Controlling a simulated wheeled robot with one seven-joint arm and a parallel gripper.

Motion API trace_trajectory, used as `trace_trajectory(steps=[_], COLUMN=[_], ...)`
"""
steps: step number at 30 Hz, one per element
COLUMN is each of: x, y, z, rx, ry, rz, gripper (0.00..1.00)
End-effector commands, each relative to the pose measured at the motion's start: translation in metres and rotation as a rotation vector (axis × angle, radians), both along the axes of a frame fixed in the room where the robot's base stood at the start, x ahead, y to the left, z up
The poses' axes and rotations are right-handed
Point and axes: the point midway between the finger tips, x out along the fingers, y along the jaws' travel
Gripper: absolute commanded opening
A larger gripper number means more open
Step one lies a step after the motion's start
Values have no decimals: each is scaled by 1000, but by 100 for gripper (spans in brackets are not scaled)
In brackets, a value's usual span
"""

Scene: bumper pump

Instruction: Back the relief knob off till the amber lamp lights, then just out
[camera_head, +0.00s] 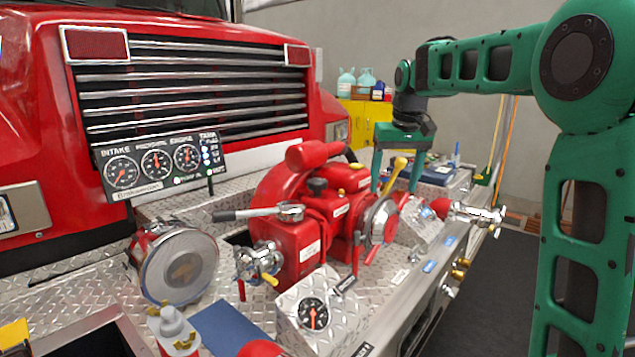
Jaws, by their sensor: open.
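My green gripper (396,187) points down at the far right end of the red pump (312,228). Its two fingers are apart, with a yellow-handled lever (399,164) showing between them; contact cannot be told. A red knob-like part (441,208) sits right of the fingers, by a small tread-plate box (424,232). A black knob (317,186) stands on top of the pump. I cannot tell which one is the relief knob. No lit amber lamp can be made out. The gauge panel (150,167) has three dials and small indicators.
A round silver-faced cap (179,265) stands at left. A tread-plate box with a dial (314,312) is in front. A silver valve (258,262) and a grey-handled lever (243,214) stick out from the pump. Chrome fittings (475,214) project at right. The dark floor is clear.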

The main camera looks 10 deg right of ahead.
Motion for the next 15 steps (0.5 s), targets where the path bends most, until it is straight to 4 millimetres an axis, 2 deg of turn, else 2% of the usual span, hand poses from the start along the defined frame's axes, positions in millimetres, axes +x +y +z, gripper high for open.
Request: trace_trajectory(steps=[1, 6, 10, 15], x=[29, 108, 154, 188], y=[13, 58, 90, 119], z=[6, 24, 33, 37], rx=[-3, -9, -12, -12], ry=[-15, -71, -110, -144], rz=[38, 157, 232, 297], gripper=[70, 70, 70, 70])
